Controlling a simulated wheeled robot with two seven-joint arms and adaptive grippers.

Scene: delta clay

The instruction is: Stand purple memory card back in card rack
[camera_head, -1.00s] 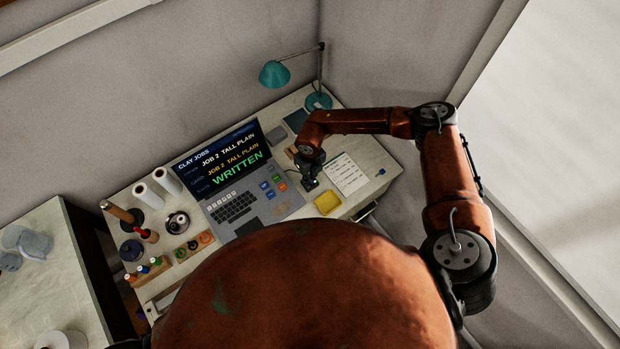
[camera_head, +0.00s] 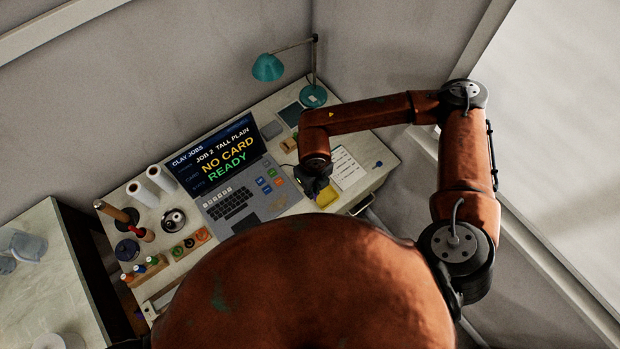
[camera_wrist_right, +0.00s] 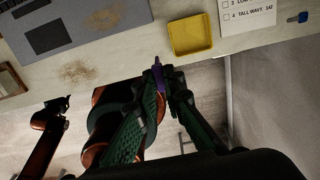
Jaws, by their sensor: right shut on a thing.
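The purple memory card (camera_wrist_right: 159,73) shows as a thin purple strip at the fingertips of my right gripper (camera_wrist_right: 167,78) in the right wrist view. The gripper is shut on it, held out near the desk's front edge. In the head view my right gripper (camera_head: 314,188) is beside the laptop's right front corner, and the card is too small to make out. A small wooden piece (camera_head: 289,145) right of the laptop, partly behind my right arm, may be the card rack; its slots cannot be made out. My left arm's dark end (camera_wrist_right: 53,110) shows low in the wrist view.
The laptop (camera_head: 236,205) reads "NO CARD READY". A yellow tray (camera_wrist_right: 191,35) lies by the gripper, with a printed sheet (camera_head: 346,168) beyond it. A teal lamp (camera_head: 268,68) stands behind. Wooden holders (camera_head: 190,246), rolls and tools fill the desk's left side.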

